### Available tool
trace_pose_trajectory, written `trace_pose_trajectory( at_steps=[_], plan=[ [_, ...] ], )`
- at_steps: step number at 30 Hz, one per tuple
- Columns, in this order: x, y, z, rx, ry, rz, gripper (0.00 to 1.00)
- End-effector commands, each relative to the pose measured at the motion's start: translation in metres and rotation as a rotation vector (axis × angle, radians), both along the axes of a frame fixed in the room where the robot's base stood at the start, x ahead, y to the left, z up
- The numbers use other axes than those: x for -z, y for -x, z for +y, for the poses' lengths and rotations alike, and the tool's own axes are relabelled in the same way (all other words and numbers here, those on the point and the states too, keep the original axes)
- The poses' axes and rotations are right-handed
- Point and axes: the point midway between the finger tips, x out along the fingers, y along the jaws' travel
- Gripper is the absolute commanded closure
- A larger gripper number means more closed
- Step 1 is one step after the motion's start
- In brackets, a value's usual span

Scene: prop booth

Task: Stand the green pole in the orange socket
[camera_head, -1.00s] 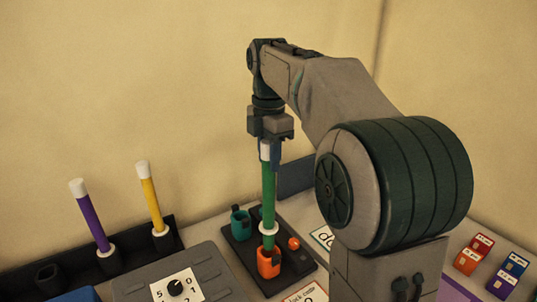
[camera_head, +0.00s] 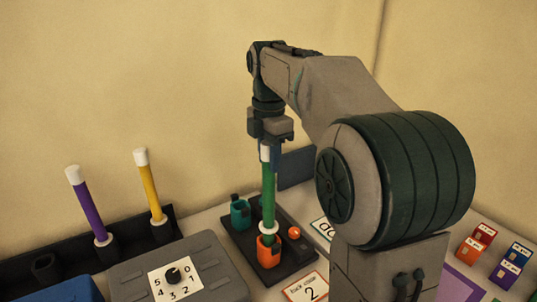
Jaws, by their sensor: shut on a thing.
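The green pole (camera_head: 268,190) is upright, with a white top end and a white collar low down. My gripper (camera_head: 267,147) is shut on its top end. The orange socket (camera_head: 268,252) stands on a dark base plate (camera_head: 243,248). The collar is at the socket's rim, and the pole's lower end is hidden, seemingly inside the socket. I cannot tell whether the collar touches the rim.
A teal socket (camera_head: 240,212) and an orange button (camera_head: 294,232) share the plate. A purple pole (camera_head: 87,205) and a yellow pole (camera_head: 150,187) stand in a dark rack at left. A grey dial box (camera_head: 205,265) is in front. Small labelled blocks (camera_head: 484,233) sit at right.

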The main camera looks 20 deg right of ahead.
Motion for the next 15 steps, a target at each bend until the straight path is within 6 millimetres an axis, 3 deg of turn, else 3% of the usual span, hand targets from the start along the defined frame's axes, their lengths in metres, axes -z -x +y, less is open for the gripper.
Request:
trace_pose_trajectory(
  at_steps=[15],
  plan=[
    [0.022, 0.0, 0.0, 0.0, 0.0, 0.0, 1.0]
  ],
)
